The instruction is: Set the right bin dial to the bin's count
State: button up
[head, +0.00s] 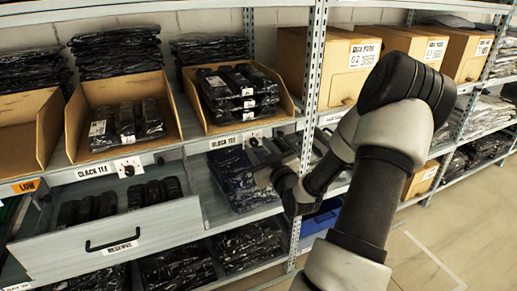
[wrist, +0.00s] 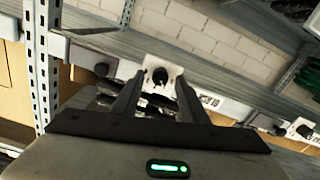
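The right bin (head: 285,98) is an open cardboard box with several stacked black wrapped tees (head: 235,88). Its dial (head: 253,141), a black knob on a white plate, sits right of the "BLACK TEE" label on the shelf edge. In the wrist view the knob (wrist: 160,76) and its plate lie straight ahead, between and beyond my fingers. My gripper (head: 262,163) is just below and in front of this dial. In the wrist view my gripper (wrist: 158,82) is open, with nothing between its fingers. I cannot tell whether the fingertips touch the plate. The dial's setting is unreadable.
The left bin (head: 75,125) holds a few black tees, with its own dial (head: 128,167) below. An open "RESERVE" drawer (head: 60,245) juts out at lower left. Closed cardboard boxes (head: 350,65) stand right of the upright post (head: 314,75). The floor at right is clear.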

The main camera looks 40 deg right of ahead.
grip_shut()
jog(key=shift+m, duration=0.4)
jog(key=m+p, duration=0.1)
jog(key=m, duration=0.2)
jog(key=m+p, duration=0.1)
jog(key=m, duration=0.3)
jog(key=m+p, duration=0.1)
jog(key=m, duration=0.3)
jog(key=shift+d+m+p, duration=0.1)
jog(key=shift+m+p, duration=0.7)
jog(key=shift+m, duration=1.1)
